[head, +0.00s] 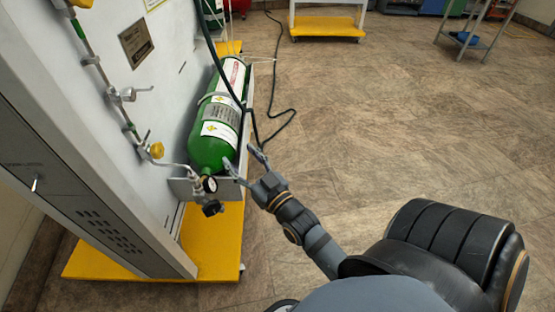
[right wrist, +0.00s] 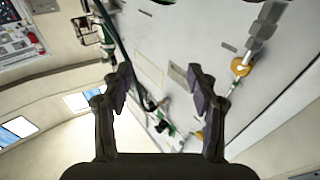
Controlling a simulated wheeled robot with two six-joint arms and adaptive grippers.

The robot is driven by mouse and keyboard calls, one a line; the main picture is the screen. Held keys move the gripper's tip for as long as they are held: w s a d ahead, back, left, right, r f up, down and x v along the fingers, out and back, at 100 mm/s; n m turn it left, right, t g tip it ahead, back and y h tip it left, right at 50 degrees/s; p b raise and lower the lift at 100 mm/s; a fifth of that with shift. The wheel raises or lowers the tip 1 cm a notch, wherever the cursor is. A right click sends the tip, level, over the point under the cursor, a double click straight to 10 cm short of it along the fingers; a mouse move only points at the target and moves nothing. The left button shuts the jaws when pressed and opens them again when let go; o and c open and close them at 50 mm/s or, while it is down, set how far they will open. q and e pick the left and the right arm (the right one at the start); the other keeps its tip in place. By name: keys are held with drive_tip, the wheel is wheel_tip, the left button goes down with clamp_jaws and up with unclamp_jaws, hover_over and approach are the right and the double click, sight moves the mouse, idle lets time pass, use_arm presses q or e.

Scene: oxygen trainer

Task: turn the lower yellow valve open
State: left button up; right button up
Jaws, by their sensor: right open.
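The lower yellow valve (head: 156,150) sits on the pipe that runs down the pale panel, left of the green cylinder (head: 208,150). A yellow part (right wrist: 238,68) on a pipe in the right wrist view seems to be the same valve. My right gripper (head: 243,158) is open, with nothing seen between its fingers. It is beside the cylinder's lower end, to the right of the valve and apart from it. Its open fingers also show in the right wrist view (right wrist: 160,85). Another yellow valve (head: 82,3) is higher on the pipe, cut by the frame edge. My left gripper is out of view.
A pressure gauge (head: 209,184) and a dark knob (head: 212,208) stick out below the cylinder. A silver lever valve (head: 130,94) is above the lower yellow valve. A black hose (head: 222,70) hangs across the cylinder. The yellow base (head: 215,262) borders open floor at right.

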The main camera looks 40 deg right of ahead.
drive_tip(key=s+d+f+g+p, duration=0.2)
drive_tip(key=s+f+g+p, duration=0.2)
drive_tip(key=p, duration=1)
drive_tip(key=s+d+f+g+h+p, duration=0.1)
drive_tip(key=s+f+g+p, duration=0.4)
drive_tip(key=p, duration=1)
wheel_tip(320, 180, down, 4)
drive_tip(key=shift+s+d+r+g, duration=0.25)
drive_tip(key=shift+d+g, duration=0.25)
drive_tip(key=shift+g, duration=0.2)
